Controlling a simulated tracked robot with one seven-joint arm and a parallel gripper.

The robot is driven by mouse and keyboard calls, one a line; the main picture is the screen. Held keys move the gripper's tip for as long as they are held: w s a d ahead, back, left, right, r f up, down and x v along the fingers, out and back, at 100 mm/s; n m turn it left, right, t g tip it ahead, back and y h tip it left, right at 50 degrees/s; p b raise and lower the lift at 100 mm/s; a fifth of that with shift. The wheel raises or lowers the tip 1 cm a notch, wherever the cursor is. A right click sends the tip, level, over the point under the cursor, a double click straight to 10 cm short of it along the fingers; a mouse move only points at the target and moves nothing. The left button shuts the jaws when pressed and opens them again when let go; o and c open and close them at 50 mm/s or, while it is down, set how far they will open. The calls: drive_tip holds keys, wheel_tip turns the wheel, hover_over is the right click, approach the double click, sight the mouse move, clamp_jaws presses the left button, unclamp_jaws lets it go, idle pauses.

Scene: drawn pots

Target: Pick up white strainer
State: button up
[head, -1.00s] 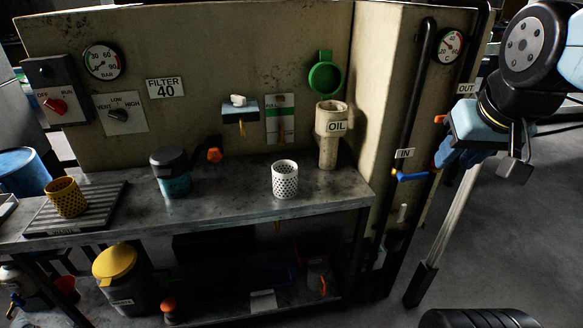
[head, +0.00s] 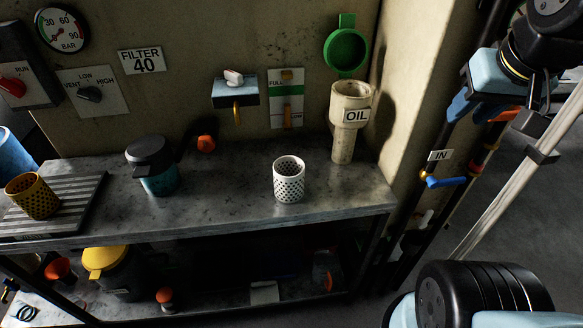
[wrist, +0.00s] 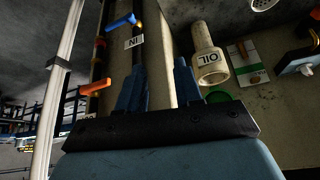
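The white strainer (head: 289,182) is a small perforated cup standing upright on the metal bench, near its front edge. Part of a white perforated thing, which looks like the strainer (wrist: 262,4), shows at the top right edge of the wrist view. My gripper (head: 463,106) is to the right of the bench, well apart from the strainer, in front of the pipe labelled IN. In the wrist view its two blue fingers (wrist: 160,84) stand apart with nothing between them.
A beige OIL funnel (head: 350,112) stands behind and right of the strainer. A dark lidded teal pot (head: 158,178) is to its left, and a yellow strainer (head: 35,200) sits on a ridged tray (head: 75,205). The bench around the white strainer is clear.

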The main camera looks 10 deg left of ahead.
drive_tip(key=w+a+n+g, duration=0.1)
drive_tip(key=w+a+n, duration=0.1)
drive_tip(key=w+a, duration=0.4)
drive_tip(key=n+g, duration=0.5)
hover_over(289, 180)
drive_tip(key=w+a, duration=0.2)
wheel_tip(289, 180, down, 13)
drive_tip(key=shift+s+a+f, duration=0.1)
drive_tip(key=shift+a+f, duration=0.1)
drive_tip(key=shift+f, duration=2.05)
drive_tip(key=shift+s+a+f, duration=0.15)
drive_tip(key=shift+f, duration=2.05)
drive_tip(key=shift+s+a+f, duration=0.1)
drive_tip(key=shift+a+f, duration=0.1)
drive_tip(key=shift+f, duration=2.05)
drive_tip(key=shift+c, duration=0.3)
clamp_jaws()
